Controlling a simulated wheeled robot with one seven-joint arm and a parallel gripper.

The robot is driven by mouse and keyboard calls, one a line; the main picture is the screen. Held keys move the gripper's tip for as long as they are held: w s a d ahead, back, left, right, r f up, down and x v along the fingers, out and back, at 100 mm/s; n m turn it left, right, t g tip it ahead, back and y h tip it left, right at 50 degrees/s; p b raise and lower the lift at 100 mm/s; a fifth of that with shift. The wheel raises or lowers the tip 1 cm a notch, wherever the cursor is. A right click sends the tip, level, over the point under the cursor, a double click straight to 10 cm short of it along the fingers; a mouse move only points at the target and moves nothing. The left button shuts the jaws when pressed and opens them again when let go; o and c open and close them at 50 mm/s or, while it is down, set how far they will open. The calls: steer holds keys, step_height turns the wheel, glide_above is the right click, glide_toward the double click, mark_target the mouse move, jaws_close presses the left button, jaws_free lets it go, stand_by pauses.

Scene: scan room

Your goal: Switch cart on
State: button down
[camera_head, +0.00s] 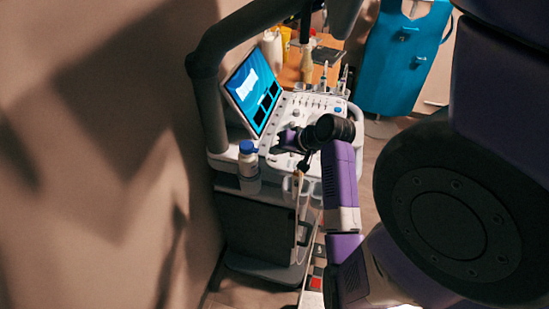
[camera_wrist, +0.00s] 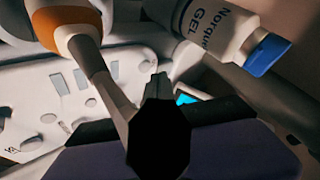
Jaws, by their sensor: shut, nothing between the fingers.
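The cart (camera_head: 262,225) stands against the wall in the head view, with a lit screen (camera_head: 252,88) and a pale control panel (camera_head: 300,108). The panel (camera_wrist: 40,105) also shows at the left of the wrist view, with several buttons and slots. My gripper (camera_head: 287,140) is over the panel's near part. It looks shut and empty, its dark end (camera_wrist: 158,88) in the middle of the wrist view. A small cyan-lit patch (camera_wrist: 186,98) shows just right of it, partly hidden; I cannot tell whether it is a button. I cannot make out a power switch.
A gel bottle with a blue cap (camera_head: 248,158) stands at the panel's left corner; the bottle (camera_wrist: 222,30) is close in the wrist view. An orange-and-white probe (camera_wrist: 72,28) is close too.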

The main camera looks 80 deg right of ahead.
mark_target(277, 160)
steer(key=shift+r+p, duration=2.55)
steer(key=shift+p, duration=0.1)
